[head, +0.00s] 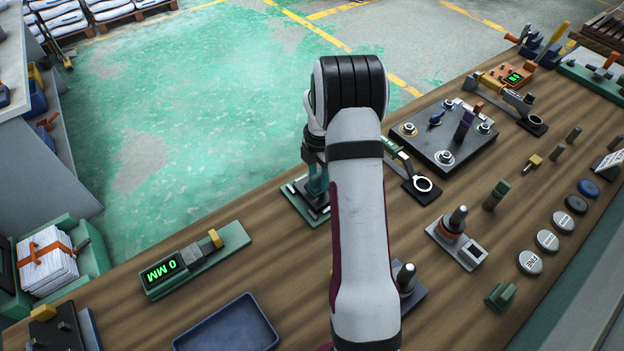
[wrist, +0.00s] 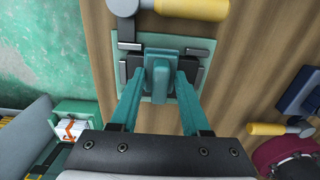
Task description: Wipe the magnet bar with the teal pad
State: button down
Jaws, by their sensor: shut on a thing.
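In the wrist view, my gripper (wrist: 162,72) has its two teal fingers shut on a blue-teal block with a raised middle (wrist: 163,50), which looks like the teal pad. The pad is over a pale green plate (wrist: 205,48) on the wooden bench; whether it touches the plate is unclear. Dark pieces show on both sides of the pad, and I cannot tell if they are the magnet bar or finger pads. In the head view, my gripper (head: 316,180) is low over the same green-edged plate (head: 296,196), mostly hidden by my arm. I cannot pick out the magnet bar for certain.
A green gauge reading 0 MM (head: 195,260) and a blue tray (head: 228,326) are to the left. A dark plate with knobs (head: 446,150), a ring-ended tool (head: 423,184) and a post fixture (head: 456,240) are to the right. Bare wood lies between the gauge and the plate.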

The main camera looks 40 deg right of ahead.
jog(key=shift+a, duration=1.8)
notch_tip(320, 180, up, 8)
jog(key=shift+r, duration=0.1)
